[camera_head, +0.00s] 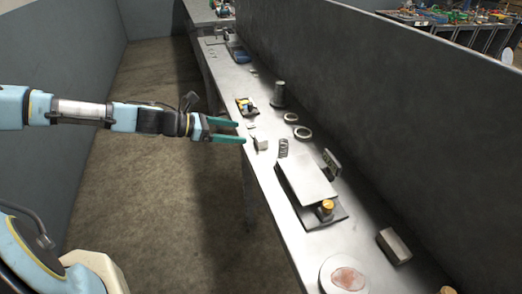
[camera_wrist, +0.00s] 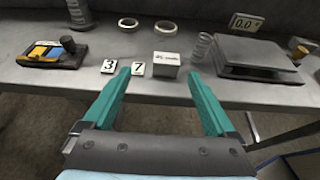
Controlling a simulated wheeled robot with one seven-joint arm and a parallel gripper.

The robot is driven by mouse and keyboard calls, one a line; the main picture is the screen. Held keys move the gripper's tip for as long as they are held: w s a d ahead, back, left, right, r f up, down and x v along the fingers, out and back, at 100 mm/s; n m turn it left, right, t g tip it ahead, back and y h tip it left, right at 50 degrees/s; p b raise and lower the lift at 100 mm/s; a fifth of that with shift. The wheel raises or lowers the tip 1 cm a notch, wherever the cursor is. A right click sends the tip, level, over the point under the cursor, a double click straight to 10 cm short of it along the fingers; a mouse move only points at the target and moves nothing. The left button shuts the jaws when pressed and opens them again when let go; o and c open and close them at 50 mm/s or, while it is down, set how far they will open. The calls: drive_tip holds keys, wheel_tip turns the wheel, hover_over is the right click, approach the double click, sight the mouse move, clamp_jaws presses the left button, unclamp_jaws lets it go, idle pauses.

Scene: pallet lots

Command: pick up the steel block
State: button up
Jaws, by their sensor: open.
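A grey metal-looking block (camera_head: 394,246), the likeliest steel block, lies on the bench near the wall, right of the scale and past the plate; it is not in the wrist view. A small pale box (camera_head: 261,143) with printing on its front stands at the bench's front edge; it also shows in the wrist view (camera_wrist: 166,65). My gripper (camera_head: 240,131) is open and empty, its two teal fingers reaching over the front edge close to this box. In the wrist view, the gripper (camera_wrist: 158,80) has the box beyond and between its fingertips.
A scale (camera_head: 308,181) with an upright display reading 0.0 carries a brass-coloured weight (camera_head: 327,207) on its base. A spring (camera_head: 283,148), two rings (camera_head: 302,133), a dark cylinder (camera_head: 279,95), a yellow-blue tray (camera_head: 246,106), number tiles (camera_wrist: 108,66) and a plate (camera_head: 344,276) occupy the bench. A wall runs behind.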

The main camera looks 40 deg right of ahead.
sight(256, 139)
drive_tip(key=shift+f+b, duration=0.4)
drive_tip(key=shift+b, duration=0.15)
drive_tip(key=b+x, duration=0.1)
drive_tip(key=b, duration=0.1)
drive_tip(key=b+x, duration=0.2)
drive_tip(key=b, duration=0.1)
drive_tip(key=shift+s+d+r, duration=0.1)
drive_tip(key=shift+s+d, duration=0.1)
drive_tip(key=shift+s, duration=0.25)
drive_tip(key=b+x, duration=0.3)
drive_tip(key=x, duration=0.1)
drive_tip(key=shift+s+d+f+b, duration=0.15)
drive_tip(key=shift+s+f+b, duration=0.15)
drive_tip(key=shift+f+b, duration=0.1)
drive_tip(key=shift+s+d, duration=0.1)
drive_tip(key=shift+d, duration=0.2)
clamp_jaws()
